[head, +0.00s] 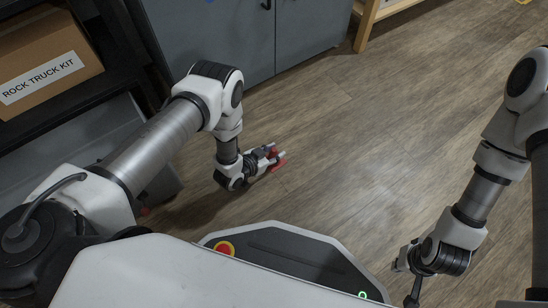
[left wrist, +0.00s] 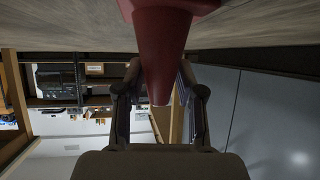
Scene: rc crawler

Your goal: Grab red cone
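The red cone (head: 279,165) is on the wooden floor in the head view, partly covered by my left gripper (head: 277,156). In the left wrist view the cone (left wrist: 163,40) appears upside down, with its wide base at the top edge and its narrow end pointing down. It lies between the two fingers of my left gripper (left wrist: 160,75), which flank it close on both sides. Whether the fingers press on it cannot be told. My right gripper (head: 405,280) hangs at the lower right of the head view, away from the cone; its finger opening is unclear.
A grey cabinet (head: 310,30) stands behind the cone. A dark shelf with a cardboard box (head: 50,60) labelled "ROCK TRUCK KIT" is at the upper left. A wooden leg (head: 366,25) stands beside the cabinet. The floor (head: 390,130) at the centre and right is clear.

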